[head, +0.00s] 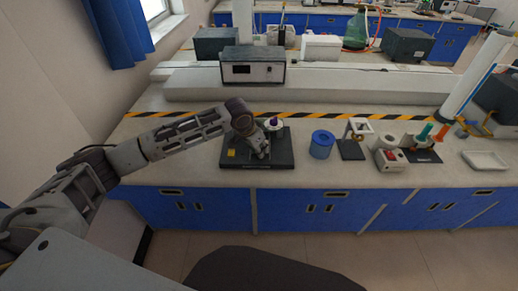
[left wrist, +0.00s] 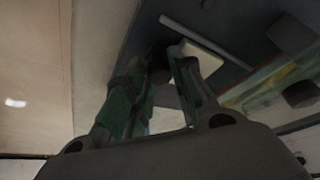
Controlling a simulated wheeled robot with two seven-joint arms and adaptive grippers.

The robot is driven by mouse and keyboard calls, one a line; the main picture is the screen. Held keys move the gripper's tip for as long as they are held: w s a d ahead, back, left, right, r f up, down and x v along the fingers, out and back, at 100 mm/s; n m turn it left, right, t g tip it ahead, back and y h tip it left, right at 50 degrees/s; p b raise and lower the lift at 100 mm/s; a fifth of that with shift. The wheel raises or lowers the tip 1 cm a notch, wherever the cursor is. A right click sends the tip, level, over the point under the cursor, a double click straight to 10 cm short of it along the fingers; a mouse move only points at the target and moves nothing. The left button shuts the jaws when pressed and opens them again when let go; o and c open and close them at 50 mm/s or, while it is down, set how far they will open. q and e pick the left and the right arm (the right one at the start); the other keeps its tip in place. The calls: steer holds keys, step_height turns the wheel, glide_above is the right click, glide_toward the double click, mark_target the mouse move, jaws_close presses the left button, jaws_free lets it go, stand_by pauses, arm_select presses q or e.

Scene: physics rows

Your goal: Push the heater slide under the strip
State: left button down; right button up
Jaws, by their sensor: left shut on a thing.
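A dark apparatus board (head: 284,160) lies on the bench, with a yellow patch at its left and a pale round part with a purple top (head: 273,122) at its back. My left gripper (head: 262,152) reaches down over its middle. In the left wrist view the fingers (left wrist: 171,62) are nearly together, shut on a small dark part (left wrist: 159,68), which looks like the heater slide's grip. A pale block (left wrist: 204,58) sits beside the right fingertip and a thin light rod (left wrist: 205,40) runs past it. I cannot make out the strip for certain. My right gripper is out of view.
A blue round container (head: 321,146) stands right of the board, then a small stand (head: 352,146) and a white box with a red switch (head: 390,159). A grey instrument (head: 252,66) is behind. A white tray (head: 486,160) lies far right. The front edge is close to the board.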

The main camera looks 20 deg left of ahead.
arm_select(q)
steer(key=shift+w+a+r+p, duration=0.1)
steer(key=shift+w+a+p, duration=0.1)
steer(key=shift+w+p, duration=0.45)
steer(key=shift+w+a, duration=0.2)
steer(key=shift+w, duration=0.6)
steer(key=shift+w+a+p, duration=0.15)
steer(key=shift+w+p, duration=0.15)
steer(key=c, duration=1.2)
jaws_free()
steer(key=shift+c, duration=0.2)
steer(key=shift+s+a+r, duration=0.1)
steer(key=shift+s+r, duration=0.1)
steer(key=shift+r, duration=0.35)
steer(key=v, duration=1)
steer(key=shift+s+r, duration=0.2)
steer(key=shift+r, duration=0.05)
arm_select(e)
steer(key=shift+s+a+r, duration=0.2)
steer(key=shift+a+r, duration=0.25)
steer(key=shift+s+a+r, duration=0.15)
steer(key=shift+a+r, duration=0.25)
steer(key=shift+a, duration=0.05)
